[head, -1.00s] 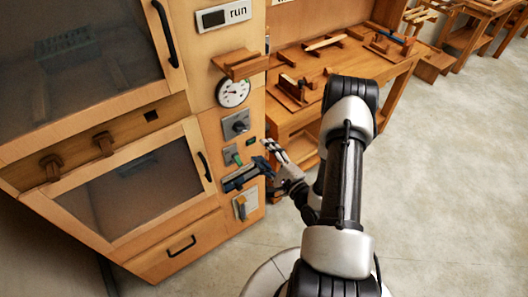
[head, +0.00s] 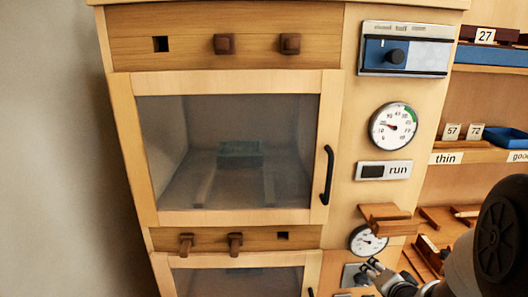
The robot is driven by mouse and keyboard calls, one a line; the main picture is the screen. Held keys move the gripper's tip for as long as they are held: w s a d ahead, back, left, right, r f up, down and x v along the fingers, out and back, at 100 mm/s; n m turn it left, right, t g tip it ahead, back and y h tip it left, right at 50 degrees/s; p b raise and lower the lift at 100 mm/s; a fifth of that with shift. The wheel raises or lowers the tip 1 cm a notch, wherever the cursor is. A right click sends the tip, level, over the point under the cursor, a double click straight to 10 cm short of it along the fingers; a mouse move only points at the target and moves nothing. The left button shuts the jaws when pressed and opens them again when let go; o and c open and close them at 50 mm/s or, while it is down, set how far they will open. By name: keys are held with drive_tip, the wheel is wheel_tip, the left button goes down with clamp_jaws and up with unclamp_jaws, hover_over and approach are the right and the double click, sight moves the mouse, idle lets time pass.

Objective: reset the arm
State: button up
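My gripper (head: 371,272) shows in the lower right of the head view, small and partly cut off by the bottom edge. It is in front of the cabinet's control column, just below the lower dial (head: 367,241). I cannot tell whether its fingers are open or shut, and I see nothing clearly held in it. A dark round joint of my arm fills the lower right corner.
A wooden cabinet has a closed glass door (head: 225,150) with a black handle (head: 327,175). A wooden ledge (head: 388,218) juts out above the lower dial. Shelves with a blue tray (head: 506,137) stand right.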

drive_tip(key=s+a+r+n+g, duration=0.2)
drive_tip(key=s+a+r+n, duration=0.1)
drive_tip(key=s+a+r, duration=0.4)
drive_tip(key=s+a+r+n+g, duration=0.25)
drive_tip(key=s+r+n, duration=0.2)
drive_tip(key=s, duration=0.45)
drive_tip(key=s+a+n+g, duration=0.1)
drive_tip(key=s+a, duration=0.2)
drive_tip(key=s, duration=0.3)
drive_tip(key=s+a+r+n+g+y, duration=0.1)
drive_tip(key=s+a+n, duration=0.1)
drive_tip(key=s, duration=0.4)
drive_tip(key=shift+a+r, duration=0.3)
drive_tip(key=shift+a, duration=0.45)
